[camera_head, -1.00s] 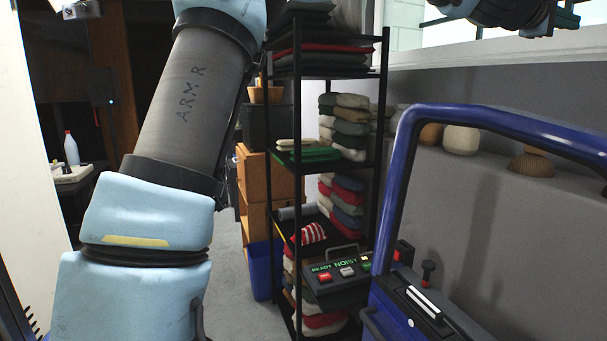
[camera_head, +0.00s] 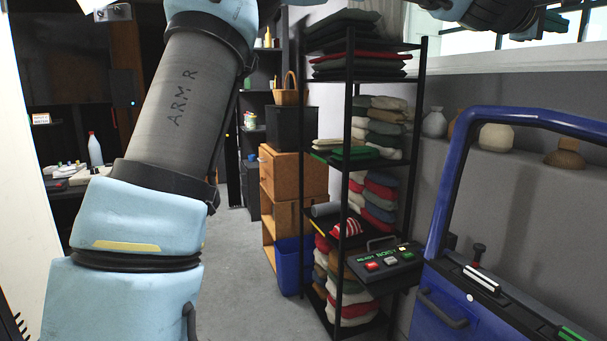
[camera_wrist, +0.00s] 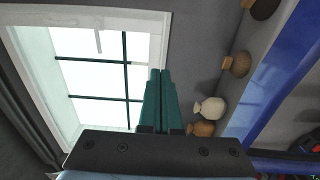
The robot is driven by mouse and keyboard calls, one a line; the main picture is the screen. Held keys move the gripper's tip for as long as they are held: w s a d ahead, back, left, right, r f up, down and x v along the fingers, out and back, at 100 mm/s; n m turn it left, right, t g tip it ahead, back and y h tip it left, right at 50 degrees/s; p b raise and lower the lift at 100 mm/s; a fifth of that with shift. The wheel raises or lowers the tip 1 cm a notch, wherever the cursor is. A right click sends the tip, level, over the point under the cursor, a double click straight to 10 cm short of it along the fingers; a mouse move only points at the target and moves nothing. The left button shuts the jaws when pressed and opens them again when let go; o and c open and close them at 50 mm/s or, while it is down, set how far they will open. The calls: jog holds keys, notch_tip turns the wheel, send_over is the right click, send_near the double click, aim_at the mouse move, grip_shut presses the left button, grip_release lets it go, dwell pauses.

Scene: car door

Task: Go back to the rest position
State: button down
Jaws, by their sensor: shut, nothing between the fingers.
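My gripper (camera_wrist: 160,100) shows in the wrist view, its two green fingers pressed together with nothing between them. It points up towards a bright window (camera_wrist: 95,75) with dark bars, and touches nothing that I can see. In the head view my arm rises along the left side and its far part crosses the top right edge, mostly cut off. The blue car door (camera_head: 455,300) stands at the lower right of the head view, its window frame arching up. Its blue frame also crosses the right of the wrist view (camera_wrist: 275,85). My gripper is apart from the door.
A black shelf rack (camera_head: 350,85) with folded cloths stands mid-view. A button box (camera_head: 385,265) sits between it and the door. A blue bin (camera_head: 292,262) and wooden cabinets (camera_head: 290,175) are behind. Vases (camera_head: 495,137) line a ledge. Grey floor (camera_head: 240,265) is clear.

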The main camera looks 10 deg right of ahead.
jog(key=w+a+f+m+y, duration=0.1)
jog(key=w+a+f+y, duration=0.15)
jog(key=f, duration=0.35)
jog(key=w+a+f+m+t+y, duration=0.1)
jog(key=w+a+f, duration=0.25)
jog(key=f, duration=0.25)
jog(key=w+a+f+m+y, duration=0.1)
jog(key=w+a+f+y, duration=0.1)
jog(key=a+f, duration=0.3)
jog(key=w+a+f+m+y, duration=0.1)
jog(key=w+a+f+y, duration=0.15)
jog(key=a+f, duration=0.55)
jog(key=w+a+f+y, duration=0.2)
jog(key=w+a+f, duration=0.1)
jog(key=a+f, duration=0.5)
jog(key=s+a+f+y, duration=0.1)
jog(key=a+f+y, duration=0.25)
jog(key=a, duration=0.85)
jog(key=s+a+f+y, duration=0.2)
jog(key=a+f, duration=0.3)
jog(key=a, duration=0.6)
jog(key=s+a+f+g+y, duration=0.1)
jog(key=s+a+f, duration=0.1)
jog(key=s+a, duration=0.3)
jog(key=s+a+f+g, duration=0.2)
jog(key=s+a, duration=0.3)
jog(key=a, duration=0.4)
jog(key=shift+f+y, duration=0.35)
jog(key=shift+f, duration=0.2)
jog(key=shift+w, duration=0.1)
